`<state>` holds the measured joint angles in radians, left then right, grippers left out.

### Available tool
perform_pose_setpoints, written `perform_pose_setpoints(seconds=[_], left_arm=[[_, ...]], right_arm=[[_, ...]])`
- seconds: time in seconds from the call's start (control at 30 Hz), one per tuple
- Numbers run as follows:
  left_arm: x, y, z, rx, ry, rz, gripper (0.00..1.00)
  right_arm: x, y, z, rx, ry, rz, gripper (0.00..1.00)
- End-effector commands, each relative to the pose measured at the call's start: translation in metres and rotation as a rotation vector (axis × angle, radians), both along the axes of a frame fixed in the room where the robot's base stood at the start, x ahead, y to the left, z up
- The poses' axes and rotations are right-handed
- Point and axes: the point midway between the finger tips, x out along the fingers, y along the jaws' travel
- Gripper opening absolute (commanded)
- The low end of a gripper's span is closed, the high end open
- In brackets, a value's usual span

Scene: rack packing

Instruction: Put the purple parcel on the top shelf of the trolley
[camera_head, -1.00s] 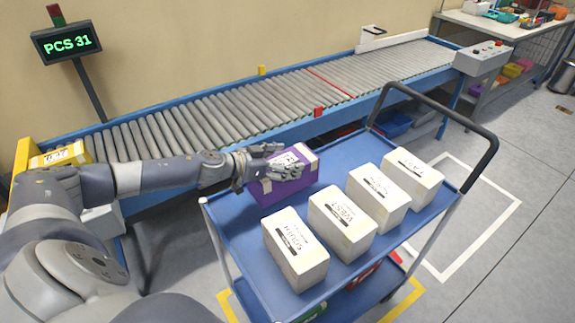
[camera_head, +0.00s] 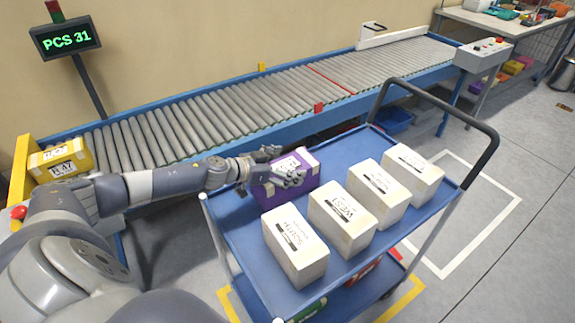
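The purple parcel (camera_head: 302,181) has a pale label on top and is at the far left corner of the trolley's blue top shelf (camera_head: 250,248). My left gripper (camera_head: 276,164) reaches over its left end with one finger along the near side and one along the far side. It looks shut on the parcel, though the far contact is partly hidden. The parcel's underside is hidden, so I cannot tell whether it rests fully on the shelf. My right gripper is not in view.
Several white parcels, such as the SOUTH one (camera_head: 294,249) and WEST one (camera_head: 343,222), stand in a row on the shelf's near and right side. The roller conveyor (camera_head: 235,111) runs behind the trolley. A yellow parcel (camera_head: 61,160) lies at the conveyor's left end.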

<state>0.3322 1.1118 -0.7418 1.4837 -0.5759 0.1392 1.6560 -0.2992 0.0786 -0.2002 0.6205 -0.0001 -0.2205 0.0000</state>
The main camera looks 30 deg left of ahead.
Motion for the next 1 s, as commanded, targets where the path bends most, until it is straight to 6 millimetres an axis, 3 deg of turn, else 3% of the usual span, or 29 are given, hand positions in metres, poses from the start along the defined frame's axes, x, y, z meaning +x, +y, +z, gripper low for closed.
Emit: perform_pose_setpoints(seconds=[0.37,1.0], left_arm=[[-0.002,0.001,0.001,0.000,0.000,0.000,0.95],[-0.056,0.023,0.024,0.001,0.004,0.000,0.95]], right_arm=[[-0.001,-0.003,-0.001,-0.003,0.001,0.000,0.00],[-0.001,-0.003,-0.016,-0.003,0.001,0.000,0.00]])
